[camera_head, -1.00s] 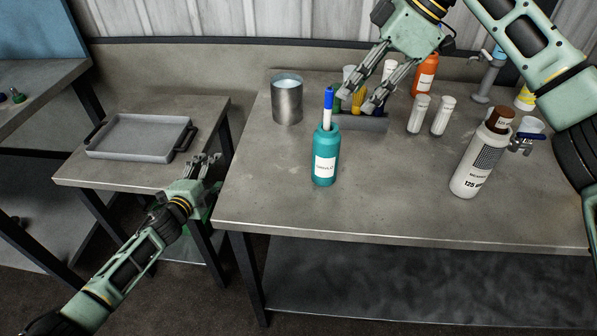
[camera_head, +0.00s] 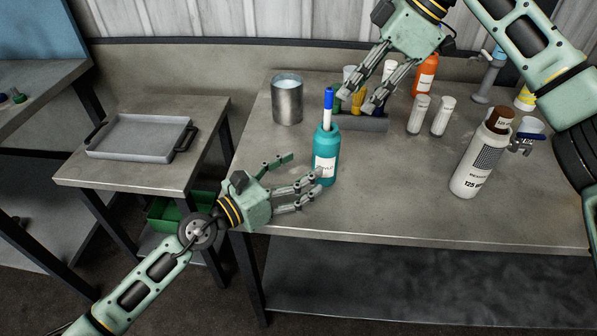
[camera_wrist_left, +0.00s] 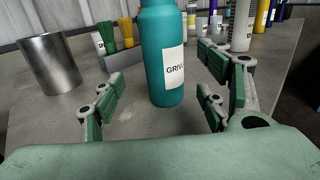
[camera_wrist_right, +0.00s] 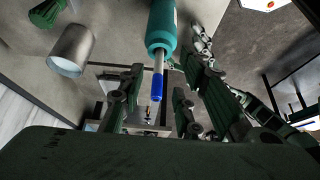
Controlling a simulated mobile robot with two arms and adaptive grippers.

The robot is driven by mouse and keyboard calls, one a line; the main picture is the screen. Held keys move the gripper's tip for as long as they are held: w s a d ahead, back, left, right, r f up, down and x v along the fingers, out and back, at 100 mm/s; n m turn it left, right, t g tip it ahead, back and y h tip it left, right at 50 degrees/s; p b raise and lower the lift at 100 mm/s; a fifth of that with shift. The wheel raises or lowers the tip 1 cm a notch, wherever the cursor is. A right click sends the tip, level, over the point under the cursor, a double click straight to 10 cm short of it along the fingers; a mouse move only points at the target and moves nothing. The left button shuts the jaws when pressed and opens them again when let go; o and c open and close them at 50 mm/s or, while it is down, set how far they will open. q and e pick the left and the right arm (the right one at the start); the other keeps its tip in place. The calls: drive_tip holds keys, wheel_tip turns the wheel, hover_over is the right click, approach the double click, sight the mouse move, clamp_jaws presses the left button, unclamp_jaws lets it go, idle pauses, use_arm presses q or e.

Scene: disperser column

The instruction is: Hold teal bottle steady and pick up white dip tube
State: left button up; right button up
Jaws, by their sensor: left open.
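The teal bottle (camera_head: 328,141) stands upright on the workbench, and its label faces the front. The white dip tube (camera_head: 327,117) with a blue tip sticks up out of its neck. My left gripper (camera_head: 304,168) is open at the bottle's lower left. In the left wrist view the bottle (camera_wrist_left: 160,55) stands between and beyond the spread fingers; contact is not clear. My right gripper (camera_head: 356,104) is open and empty, above and right of the tube. In the right wrist view the tube (camera_wrist_right: 158,62) and its blue tip lie beyond the spread fingers.
A metal beaker (camera_head: 287,101) stands back left of the bottle. A grey rack (camera_head: 362,124) with coloured items is close behind it. A white bottle with a brown cap (camera_head: 475,165) stands to the right. A grey tray (camera_head: 138,137) lies on the side table. The bench front is clear.

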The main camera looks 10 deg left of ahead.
sight(317, 163)
use_arm(q)
drive_tip(key=shift+d, duration=0.35)
drive_tip(key=x, duration=0.7)
drive_tip(key=shift+w+d+f, duration=0.15)
drive_tip(key=shift+c, duration=0.3)
drive_tip(key=c, duration=1.3)
drive_tip(key=shift+c, duration=0.2)
